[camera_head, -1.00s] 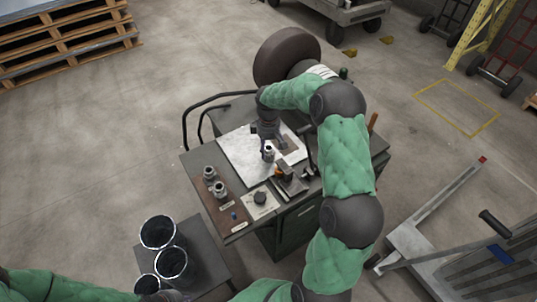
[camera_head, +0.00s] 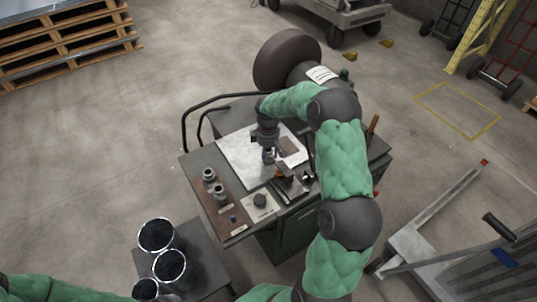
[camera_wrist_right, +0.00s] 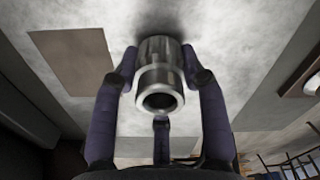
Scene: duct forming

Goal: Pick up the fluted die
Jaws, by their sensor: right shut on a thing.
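My right gripper (camera_head: 268,158) is over the pale sheet on the cart top. In the right wrist view, its fingers (camera_wrist_right: 160,85) are shut around a stepped, round, shiny steel piece with a hole in its end, the fluted die (camera_wrist_right: 160,73). The die's far end faces the pale surface (camera_wrist_right: 205,35), with a dark shadow there; I cannot tell whether it touches. In the head view the die is small and mostly hidden by the gripper. My left arm shows at the bottom left, but its gripper cannot be made out.
Two other metal dies (camera_head: 208,174) (camera_head: 219,191) stand on the brown strip of the cart. A dark knob (camera_head: 260,200) and a small clamp-like fixture (camera_head: 288,183) are near the front edge. Open cylinders (camera_head: 157,235) stand on a low table.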

